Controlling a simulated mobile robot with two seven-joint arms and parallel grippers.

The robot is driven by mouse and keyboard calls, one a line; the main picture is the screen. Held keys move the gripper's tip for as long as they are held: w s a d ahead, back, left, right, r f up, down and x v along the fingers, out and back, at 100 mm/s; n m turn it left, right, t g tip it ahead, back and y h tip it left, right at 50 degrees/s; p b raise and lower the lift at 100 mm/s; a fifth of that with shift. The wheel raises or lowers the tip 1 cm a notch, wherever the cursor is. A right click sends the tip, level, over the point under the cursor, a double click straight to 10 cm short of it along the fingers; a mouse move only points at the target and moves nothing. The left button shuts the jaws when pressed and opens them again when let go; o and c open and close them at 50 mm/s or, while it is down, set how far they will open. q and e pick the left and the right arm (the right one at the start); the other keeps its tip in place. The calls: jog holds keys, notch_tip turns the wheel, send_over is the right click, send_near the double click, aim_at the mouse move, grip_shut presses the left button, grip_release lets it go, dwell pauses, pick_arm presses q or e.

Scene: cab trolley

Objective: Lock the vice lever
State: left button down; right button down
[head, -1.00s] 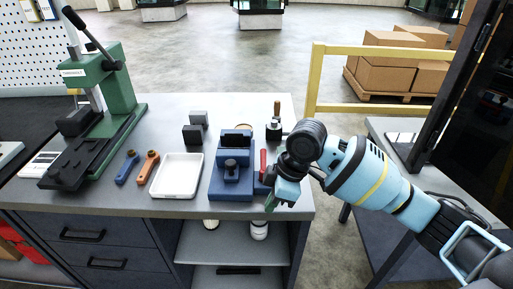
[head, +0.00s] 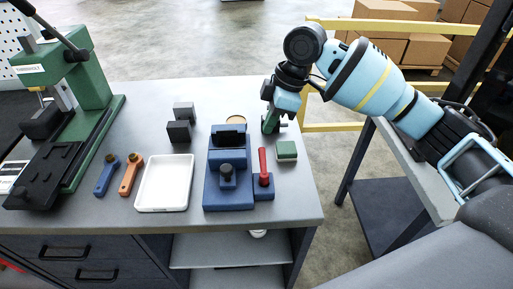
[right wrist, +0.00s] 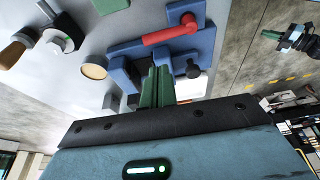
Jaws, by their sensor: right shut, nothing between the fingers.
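The blue vice (head: 228,190) stands near the bench's front edge, with a black knob on it. Its red lever (head: 263,166) is on the vice's right side and points toward the far side of the bench. In the right wrist view the red lever (right wrist: 170,35) lies across the blue vice body (right wrist: 205,45). My right gripper (head: 269,124) is beyond the lever and apart from it, its green fingers shut and empty. The shut fingers (right wrist: 159,80) cover part of the vice in the right wrist view. My left gripper is out of view.
A green block (head: 286,151) lies right of the lever. A white tray (head: 165,184), orange and blue tools and dark blocks (head: 180,131) are left of the vice. A green press (head: 90,85) stands at the far left. A yellow rail (head: 335,126) is beyond the bench's right end.

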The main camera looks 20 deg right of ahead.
aim_at(263, 164)
jog(key=x, duration=1)
jog(key=shift+w, duration=0.1)
jog(key=shift+w+f, duration=0.1)
